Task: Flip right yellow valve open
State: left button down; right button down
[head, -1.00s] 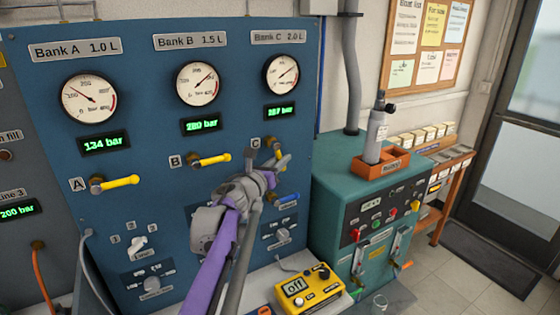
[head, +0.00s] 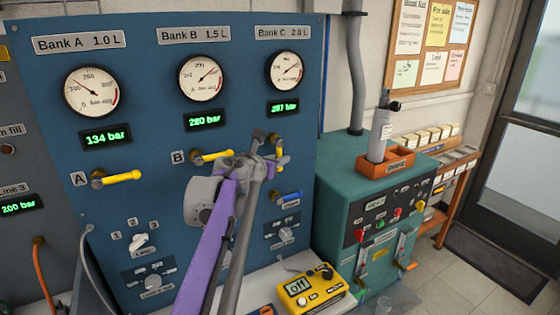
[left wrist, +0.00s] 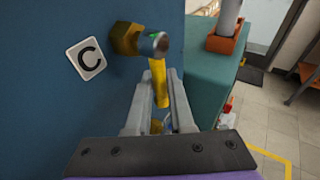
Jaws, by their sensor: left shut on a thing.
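The right yellow valve, on the blue panel below the Bank C gauge, shows its yellow handle (head: 280,154) pointing down in the head view, partly behind my gripper. In the left wrist view the handle (left wrist: 159,84) hangs from a brass body with a grey round cap, beside the C label (left wrist: 87,58). My left gripper (head: 267,152) is shut on this handle; its two grey fingers (left wrist: 158,108) lie on either side of it. The handle's lower end is partly hidden between the fingers. My right gripper is not in view.
Yellow valves A (head: 122,177) and B (head: 212,156) have handles pointing sideways to the right. A blue-handled valve (head: 287,197) sits just below valve C. A yellow meter (head: 311,288) lies on the ledge below. A teal cabinet (head: 333,205) stands close on the right.

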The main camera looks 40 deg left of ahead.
pick_arm(q)
jog(key=c, duration=1.1)
grip_release()
jog(key=shift+s, duration=0.1)
jog(key=v, duration=1)
jog(key=shift+s+r, duration=0.1)
jog(key=shift+s, duration=0.2)
